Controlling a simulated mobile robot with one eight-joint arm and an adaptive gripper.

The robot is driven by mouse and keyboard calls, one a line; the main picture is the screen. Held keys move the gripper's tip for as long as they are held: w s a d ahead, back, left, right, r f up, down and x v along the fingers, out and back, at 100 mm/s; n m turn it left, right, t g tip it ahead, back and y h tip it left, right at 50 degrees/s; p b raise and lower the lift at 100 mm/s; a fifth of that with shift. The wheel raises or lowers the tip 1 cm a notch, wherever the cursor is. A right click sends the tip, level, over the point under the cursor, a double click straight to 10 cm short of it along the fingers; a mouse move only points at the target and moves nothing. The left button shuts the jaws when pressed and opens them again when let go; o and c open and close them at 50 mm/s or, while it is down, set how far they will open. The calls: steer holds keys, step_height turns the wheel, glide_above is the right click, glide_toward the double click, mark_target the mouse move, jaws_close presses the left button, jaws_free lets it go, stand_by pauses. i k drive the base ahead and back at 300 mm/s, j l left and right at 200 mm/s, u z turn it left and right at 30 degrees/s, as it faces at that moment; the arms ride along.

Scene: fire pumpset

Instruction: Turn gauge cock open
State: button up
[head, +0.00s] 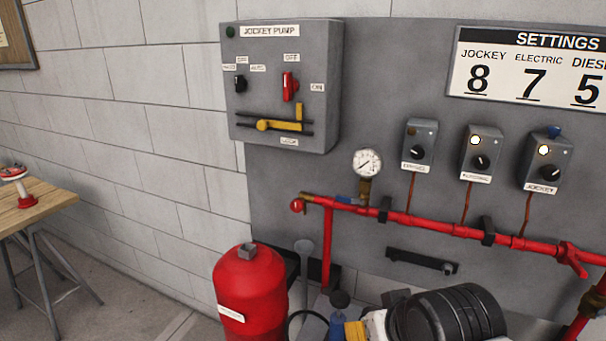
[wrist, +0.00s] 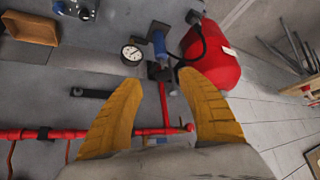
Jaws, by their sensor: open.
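The pressure gauge (head: 367,163) has a round white dial and stands above the red wall pipe (head: 335,204) in the head view. My gripper (wrist: 158,78) is open and empty. Whether it touches the cock cannot be told; the wrist hides the wall gauge there.
A red tank (head: 250,295) stands below left of the pipe, and a black ribbed cylinder (head: 440,315) is at the bottom. A grey jockey pump box (head: 285,85) and several small switch boxes (head: 480,152) are on the panel. Another gauge (wrist: 132,53) shows in the wrist view.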

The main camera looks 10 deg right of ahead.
mark_target(343, 199)
steer(key=i+j+z, duration=0.25)
steer(key=i+j, duration=0.15)
steer(key=j, duration=0.2)
steer(key=i+j+z, duration=0.15)
steer(key=j, duration=0.2)
